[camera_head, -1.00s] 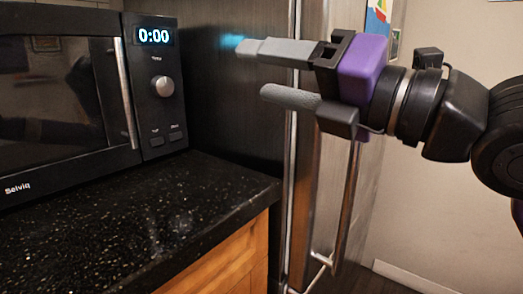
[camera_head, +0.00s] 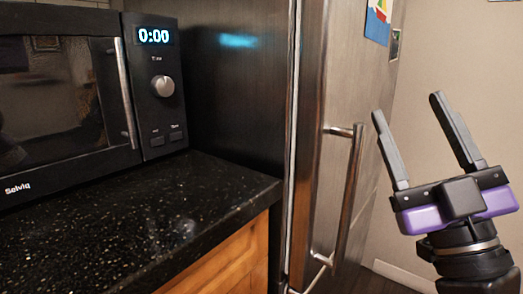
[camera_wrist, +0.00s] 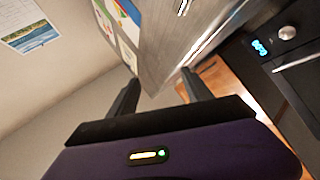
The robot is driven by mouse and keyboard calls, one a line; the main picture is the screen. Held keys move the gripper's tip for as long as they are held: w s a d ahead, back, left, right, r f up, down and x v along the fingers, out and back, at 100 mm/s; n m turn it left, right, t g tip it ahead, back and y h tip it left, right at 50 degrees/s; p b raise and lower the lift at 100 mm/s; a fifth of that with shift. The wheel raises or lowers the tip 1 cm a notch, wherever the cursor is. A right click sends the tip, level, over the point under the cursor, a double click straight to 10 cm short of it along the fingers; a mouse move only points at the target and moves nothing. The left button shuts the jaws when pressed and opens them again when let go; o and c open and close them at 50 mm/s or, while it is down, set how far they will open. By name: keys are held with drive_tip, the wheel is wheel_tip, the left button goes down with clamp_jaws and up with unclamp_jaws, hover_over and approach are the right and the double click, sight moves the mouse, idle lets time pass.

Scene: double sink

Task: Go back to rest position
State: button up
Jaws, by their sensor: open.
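My gripper (camera_head: 407,104) is at the right of the head view, its two dark fingers pointing up and apart. It is open and nothing is between the fingers. It is right of the fridge handle and apart from it in the picture. In the wrist view my gripper (camera_wrist: 160,82) shows its two fingers spread over the purple body, with the wall and fridge beyond them.
A black microwave (camera_head: 155,105) reading 0:00 stands on the dark speckled counter (camera_head: 130,225) at the left. A steel fridge (camera_head: 318,110) with a vertical handle (camera_head: 350,195) stands in the middle. Papers (camera_head: 378,20) hang on its side. Bare wall (camera_head: 450,60) lies at the right.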

drive_tip(key=s+d+f+m+g+h, duration=0.1)
drive_tip(key=s+f+m+h, duration=0.25)
drive_tip(key=f, duration=0.45)
drive_tip(key=s+d+f+m+g+h, duration=0.1)
drive_tip(key=s+f+m+h, duration=0.2)
drive_tip(key=f+m, duration=0.35)
drive_tip(key=s+d+f+m+g+h, duration=0.2)
drive_tip(key=s+f+h, duration=0.15)
drive_tip(key=f, duration=0.65)
drive_tip(key=s+a+f+n+g+y, duration=0.15)
drive_tip(key=s+f+g, duration=0.25)
drive_tip(key=s+f, duration=0.65)
drive_tip(key=s+a+f+n+g+y, duration=0.15)
drive_tip(key=s+f+g, duration=0.25)
drive_tip(key=s+f, duration=0.65)
wheel_tip(320, 180, up, 31)
drive_tip(key=s+p, duration=0.2)
drive_tip(key=p, duration=2.7)
